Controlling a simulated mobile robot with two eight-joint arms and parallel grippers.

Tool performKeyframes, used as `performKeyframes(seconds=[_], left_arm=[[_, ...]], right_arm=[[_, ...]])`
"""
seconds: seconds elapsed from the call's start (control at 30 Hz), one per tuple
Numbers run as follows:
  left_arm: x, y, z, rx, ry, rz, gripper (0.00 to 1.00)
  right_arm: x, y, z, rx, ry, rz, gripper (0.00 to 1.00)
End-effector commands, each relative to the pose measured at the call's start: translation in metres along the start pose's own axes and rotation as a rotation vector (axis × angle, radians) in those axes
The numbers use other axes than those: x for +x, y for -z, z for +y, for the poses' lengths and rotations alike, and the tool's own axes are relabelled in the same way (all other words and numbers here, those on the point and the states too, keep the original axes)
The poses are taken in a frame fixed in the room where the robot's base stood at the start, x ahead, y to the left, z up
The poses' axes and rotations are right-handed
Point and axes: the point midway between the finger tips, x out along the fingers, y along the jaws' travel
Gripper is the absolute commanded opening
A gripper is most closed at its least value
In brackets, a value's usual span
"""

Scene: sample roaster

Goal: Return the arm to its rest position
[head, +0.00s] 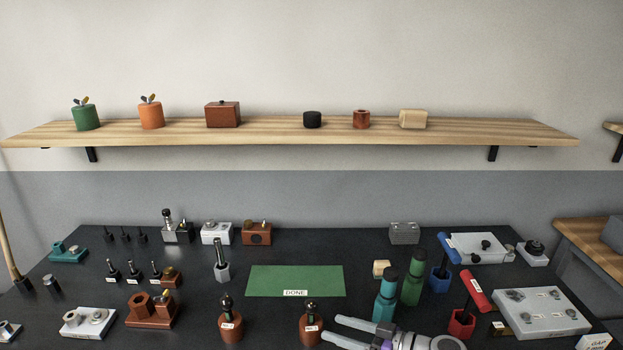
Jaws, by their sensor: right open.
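My right gripper (331,329) lies low over the front of the dark bench, at the bottom edge of the head view. Its two grey fingers point left and are spread apart with nothing visible between them. The fingertips are close to a labelled brown round-bodied piece with a black top (311,328); I cannot tell whether they touch. The rest of my right arm runs out of view at the bottom. My left gripper is not in view.
A teal bottle (385,298) and a green bottle (412,283) stand just behind my right gripper. A red holder (461,324) and a grey plate (541,312) are to its right. A green DONE mat (295,278) is bare. A wooden shelf (270,134) spans the wall above.

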Motion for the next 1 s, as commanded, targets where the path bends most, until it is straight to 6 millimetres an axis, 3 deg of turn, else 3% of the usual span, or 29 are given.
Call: performKeyframes(seconds=[0.03, 0.2, 0.4, 0.53, 0.7, 0.83, 1.0], left_arm=[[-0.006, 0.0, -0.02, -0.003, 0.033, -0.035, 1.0], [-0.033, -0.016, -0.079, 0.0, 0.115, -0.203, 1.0], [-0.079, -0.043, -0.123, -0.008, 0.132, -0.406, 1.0], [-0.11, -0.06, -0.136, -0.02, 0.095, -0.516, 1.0], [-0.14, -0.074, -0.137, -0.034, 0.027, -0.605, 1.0], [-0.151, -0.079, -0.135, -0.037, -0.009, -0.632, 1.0], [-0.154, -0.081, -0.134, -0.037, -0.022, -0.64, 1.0]], right_arm=[[-0.002, -0.003, -0.016, 0.044, -0.02, -0.072, 0.73], [-0.026, -0.034, -0.06, 0.223, -0.175, -0.355, 0.73], [-0.083, -0.072, -0.098, 0.362, -0.465, -0.595, 0.73], [-0.128, -0.092, -0.114, 0.402, -0.681, -0.677, 0.73], [-0.174, -0.105, -0.122, 0.407, -0.9, -0.7, 0.73], [-0.191, -0.109, -0.123, 0.401, -0.986, -0.694, 0.73], [-0.196, -0.11, -0.123, 0.399, -1.013, -0.69, 0.73]])
